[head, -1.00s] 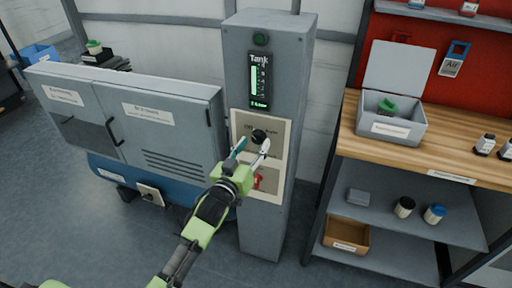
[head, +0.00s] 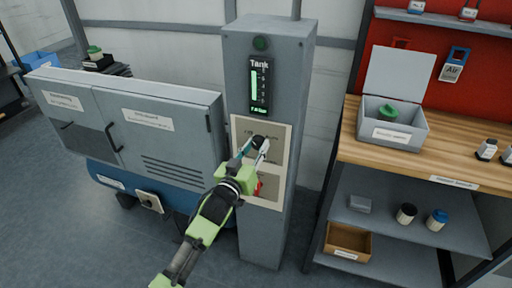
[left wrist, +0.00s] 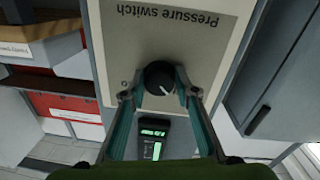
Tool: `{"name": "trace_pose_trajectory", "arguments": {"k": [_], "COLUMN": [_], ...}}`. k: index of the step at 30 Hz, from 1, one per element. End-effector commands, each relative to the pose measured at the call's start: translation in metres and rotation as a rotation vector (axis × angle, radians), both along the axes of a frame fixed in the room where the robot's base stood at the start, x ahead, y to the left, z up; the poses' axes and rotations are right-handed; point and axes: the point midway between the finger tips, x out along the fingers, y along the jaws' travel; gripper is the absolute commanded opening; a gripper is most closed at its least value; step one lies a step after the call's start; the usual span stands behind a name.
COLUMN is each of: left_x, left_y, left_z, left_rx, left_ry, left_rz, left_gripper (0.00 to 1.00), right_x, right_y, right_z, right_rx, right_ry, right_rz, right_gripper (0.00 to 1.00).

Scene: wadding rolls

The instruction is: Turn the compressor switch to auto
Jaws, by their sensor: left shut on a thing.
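The compressor switch is a round black knob (head: 258,142) with a pale pointer line, on a beige panel (head: 277,185) of the grey column. In the left wrist view the knob (left wrist: 159,78) sits between my fingertips, below the upside-down words "Pressure switch". My left gripper (head: 252,149) is at the panel, its fingers closed on the knob's sides; it also shows in the left wrist view (left wrist: 158,92). The fingers hide part of the panel's lettering, so I cannot read the knob's setting. My right gripper is not in view.
A tank gauge (head: 259,87) with a green bar is above the panel, and a red part (head: 258,188) is below the knob. A grey cabinet (head: 160,125) stands left. A wooden bench (head: 455,150) with an open grey box (head: 392,133) stands right.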

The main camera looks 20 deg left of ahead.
Motion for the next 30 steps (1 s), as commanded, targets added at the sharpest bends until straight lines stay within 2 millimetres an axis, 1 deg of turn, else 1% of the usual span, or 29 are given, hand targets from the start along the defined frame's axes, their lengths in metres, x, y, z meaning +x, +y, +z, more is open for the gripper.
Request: {"name": "trace_pose_trajectory", "arguments": {"k": [5,11,21,30], "left_x": [0.000,0.000,0.000,0.000], "left_y": [0.000,0.001,0.001,0.002], "left_z": [0.001,0.003,0.003,0.003], "left_rx": [0.062,0.198,0.517,0.802], "left_ry": [-0.002,-0.006,-0.017,-0.028], "left_rz": [0.000,0.000,-0.001,0.000], "left_gripper": [0.07,0.07,0.07,0.07], "right_x": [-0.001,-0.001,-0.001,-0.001], "right_y": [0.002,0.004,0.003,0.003], "right_z": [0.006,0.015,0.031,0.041], "right_rx": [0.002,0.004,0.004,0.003], "right_ry": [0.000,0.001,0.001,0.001], "right_rz": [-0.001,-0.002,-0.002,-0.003], "right_gripper": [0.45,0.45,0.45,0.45]}}
